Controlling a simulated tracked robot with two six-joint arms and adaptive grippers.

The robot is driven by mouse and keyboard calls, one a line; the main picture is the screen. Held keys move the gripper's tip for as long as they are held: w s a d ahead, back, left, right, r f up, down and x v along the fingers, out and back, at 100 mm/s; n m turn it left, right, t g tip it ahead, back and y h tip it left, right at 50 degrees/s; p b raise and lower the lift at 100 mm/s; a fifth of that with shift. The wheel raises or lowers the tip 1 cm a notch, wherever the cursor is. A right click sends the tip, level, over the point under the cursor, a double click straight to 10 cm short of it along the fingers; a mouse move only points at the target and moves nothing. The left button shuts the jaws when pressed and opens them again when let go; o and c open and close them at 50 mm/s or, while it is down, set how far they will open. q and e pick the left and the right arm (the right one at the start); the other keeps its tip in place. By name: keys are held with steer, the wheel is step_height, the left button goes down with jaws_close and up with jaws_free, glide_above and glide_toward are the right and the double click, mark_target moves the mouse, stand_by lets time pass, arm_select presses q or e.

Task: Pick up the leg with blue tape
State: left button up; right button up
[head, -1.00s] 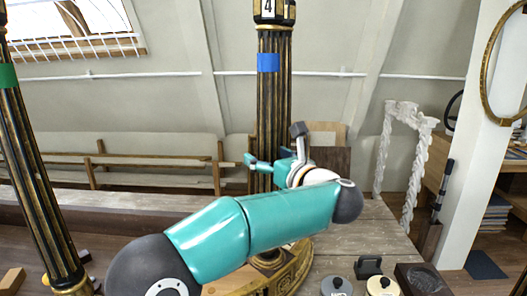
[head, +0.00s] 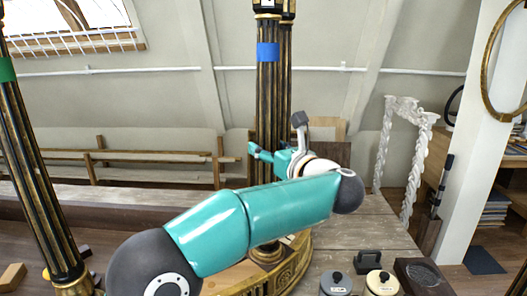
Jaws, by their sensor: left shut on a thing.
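The leg with blue tape is a tall dark fluted column with gilt edges (head: 267,100) at the centre of the head view. The blue tape (head: 268,52) wraps its upper part, and its top runs to the upper edge of the picture. My left gripper (head: 272,154) is shut on the leg at about mid height, with teal fingers at its sides. My forearm hides part of the lower leg. The leg's gilt foot (head: 266,252) shows below the arm, over a round gilt base (head: 292,270). My right gripper is not in view.
Another dark fluted column (head: 287,90) shows close behind on the right. A leg with green tape (head: 35,170) leans at the left. Round lidded pots (head: 382,283) and a dark tray (head: 420,274) sit front right. A white carved frame (head: 382,150) stands behind.

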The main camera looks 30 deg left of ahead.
mark_target(274, 59)
arm_select(q)
step_height(274, 59, up, 9)
steer(key=shift+f, duration=0.1)
step_height(274, 59, up, 9)
steer(key=p, duration=0.3)
steer(key=shift+p, duration=0.4)
steer(key=shift+r+p, duration=0.45)
steer(key=shift+r, duration=0.35)
steer(key=shift+d, duration=0.1)
